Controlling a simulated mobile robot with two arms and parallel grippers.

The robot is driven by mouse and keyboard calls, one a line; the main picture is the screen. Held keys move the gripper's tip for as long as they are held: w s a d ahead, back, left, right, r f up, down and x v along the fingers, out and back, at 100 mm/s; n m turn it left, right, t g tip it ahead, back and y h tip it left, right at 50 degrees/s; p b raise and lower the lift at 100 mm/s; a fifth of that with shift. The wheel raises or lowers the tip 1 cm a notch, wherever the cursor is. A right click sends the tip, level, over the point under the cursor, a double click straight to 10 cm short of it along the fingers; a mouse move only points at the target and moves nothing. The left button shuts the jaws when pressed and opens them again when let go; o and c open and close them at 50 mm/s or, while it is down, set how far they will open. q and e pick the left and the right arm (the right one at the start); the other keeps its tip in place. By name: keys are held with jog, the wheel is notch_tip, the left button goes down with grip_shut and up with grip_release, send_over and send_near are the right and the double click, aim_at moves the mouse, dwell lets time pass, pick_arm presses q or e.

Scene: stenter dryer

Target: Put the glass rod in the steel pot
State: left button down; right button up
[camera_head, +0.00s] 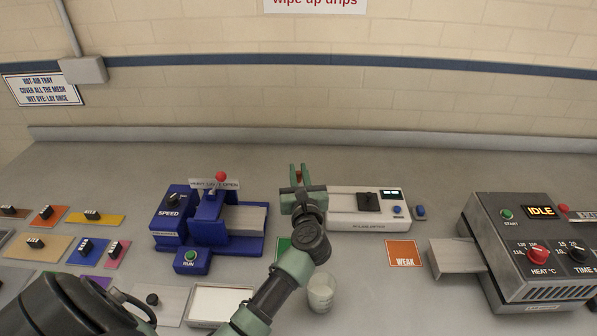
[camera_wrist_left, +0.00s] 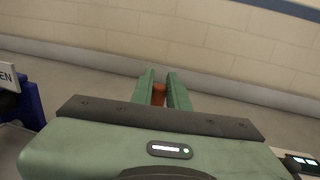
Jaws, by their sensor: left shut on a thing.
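My left gripper (camera_head: 298,176) is raised in front of the back of the bench, left of the white balance. Its fingers are shut on a small orange-brown thing (camera_wrist_left: 159,94), which shows between the green fingertips in the left wrist view. Most of the thing is hidden by the fingers, so I cannot tell what it is. I cannot make out a glass rod or a steel pot in either view. A clear glass beaker (camera_head: 320,292) with whitish contents stands on the bench near the front, right of my left forearm. My right gripper is not in view.
An orange WEAK card (camera_head: 404,254) lies in front of the balance. The grey dryer (camera_head: 530,250) is at the right. Coloured swatches with black clips (camera_head: 96,218) lie at the left.

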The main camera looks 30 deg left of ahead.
pick_arm(q)
jog(key=shift+f, duration=0.1)
dwell(0.5)
dwell(0.3)
jog(key=c, duration=1.3)
grip_release()
jog(key=o, duration=0.4)
